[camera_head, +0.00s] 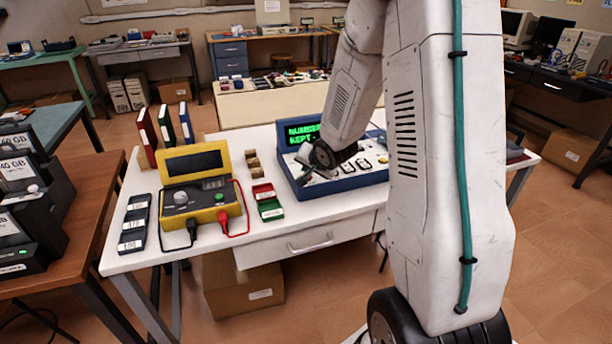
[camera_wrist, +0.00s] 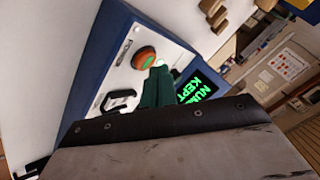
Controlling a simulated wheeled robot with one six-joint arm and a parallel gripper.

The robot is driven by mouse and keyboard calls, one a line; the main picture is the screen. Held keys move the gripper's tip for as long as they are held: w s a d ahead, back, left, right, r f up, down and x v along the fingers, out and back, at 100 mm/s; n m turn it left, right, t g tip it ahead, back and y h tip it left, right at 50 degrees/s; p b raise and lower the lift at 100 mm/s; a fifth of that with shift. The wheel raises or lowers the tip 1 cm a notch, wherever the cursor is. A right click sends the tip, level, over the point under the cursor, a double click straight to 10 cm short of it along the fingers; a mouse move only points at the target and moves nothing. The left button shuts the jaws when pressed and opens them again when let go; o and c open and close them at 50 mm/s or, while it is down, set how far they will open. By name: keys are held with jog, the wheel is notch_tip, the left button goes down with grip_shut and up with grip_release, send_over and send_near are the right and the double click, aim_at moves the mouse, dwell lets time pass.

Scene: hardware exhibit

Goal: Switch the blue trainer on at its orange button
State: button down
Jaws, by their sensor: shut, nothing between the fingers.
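The blue trainer (camera_head: 345,183) stands on the white table with a pale top panel. Its dark screen (camera_head: 301,131) is lit with green text, of which "KEPT" is readable and the rest is partly hidden by my arm. In the wrist view, the orange button (camera_wrist: 145,57) sits on the pale panel (camera_wrist: 122,77), with a green patch on its face. My gripper (camera_wrist: 157,73) is shut and empty, its dark green fingertips close beside the button. I cannot tell whether they touch it. The button is not clear in the head view.
A yellow meter (camera_head: 195,180) with red and black leads stands left of the trainer. Red and green trays (camera_head: 266,202) and small wooden blocks (camera_head: 253,163) lie between them. Dark labelled boxes (camera_head: 134,224) line the table's left edge. Binders (camera_head: 167,128) stand behind.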

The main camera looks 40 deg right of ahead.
jog(key=shift+r, duration=3)
